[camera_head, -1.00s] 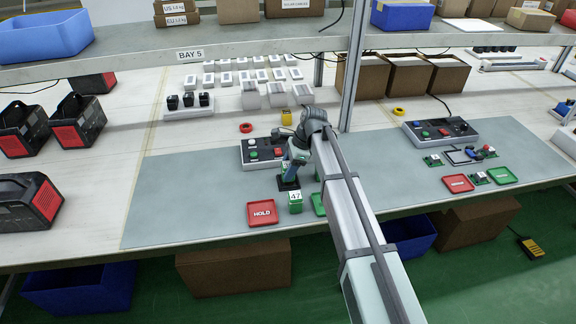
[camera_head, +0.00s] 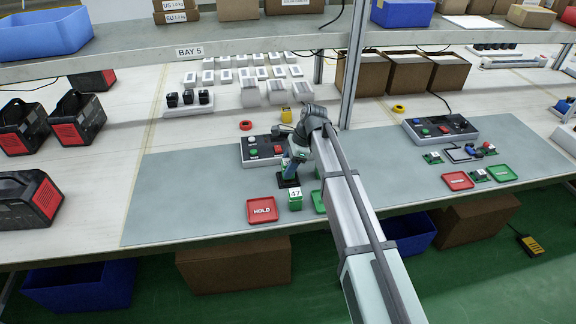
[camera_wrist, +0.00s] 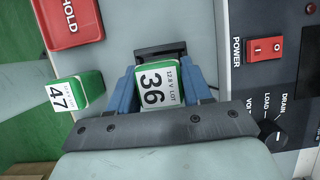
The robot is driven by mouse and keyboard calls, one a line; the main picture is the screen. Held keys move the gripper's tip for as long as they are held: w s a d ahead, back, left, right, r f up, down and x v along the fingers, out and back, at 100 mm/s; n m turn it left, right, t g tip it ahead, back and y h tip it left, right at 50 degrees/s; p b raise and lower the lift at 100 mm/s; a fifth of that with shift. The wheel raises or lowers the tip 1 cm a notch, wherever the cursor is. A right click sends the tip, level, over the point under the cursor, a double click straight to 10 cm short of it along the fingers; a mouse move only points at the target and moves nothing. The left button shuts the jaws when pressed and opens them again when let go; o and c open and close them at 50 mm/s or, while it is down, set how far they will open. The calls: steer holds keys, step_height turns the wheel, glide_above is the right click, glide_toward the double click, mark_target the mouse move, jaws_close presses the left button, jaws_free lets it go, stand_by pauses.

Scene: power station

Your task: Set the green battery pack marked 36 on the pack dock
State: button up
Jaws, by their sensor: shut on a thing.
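The green pack marked 36 (camera_wrist: 156,90), with a white label top, is between the blue fingers of my gripper (camera_wrist: 165,82) in the wrist view. The gripper is shut on it. The black pack dock (camera_wrist: 160,50) shows just beyond the pack, mostly hidden by it. In the head view my gripper (camera_head: 289,168) points down over the dock (camera_head: 288,183), and the held pack is hard to make out. I cannot tell whether the pack touches the dock floor. Another green pack, marked 47 (camera_head: 295,201), stands on the mat nearby, also in the wrist view (camera_wrist: 72,93).
A red HOLD tray (camera_head: 262,211) lies left of pack 47, and a green tray (camera_head: 318,202) lies right, partly behind my arm. A control box (camera_head: 258,152) stands behind the dock; its red power switch (camera_wrist: 268,48) is close in the wrist view. The grey mat's left is clear.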

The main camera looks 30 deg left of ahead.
steer(key=shift+f, duration=0.6)
stand_by(0.3)
steer(key=o, duration=1.3)
steer(key=shift+c, duration=0.2)
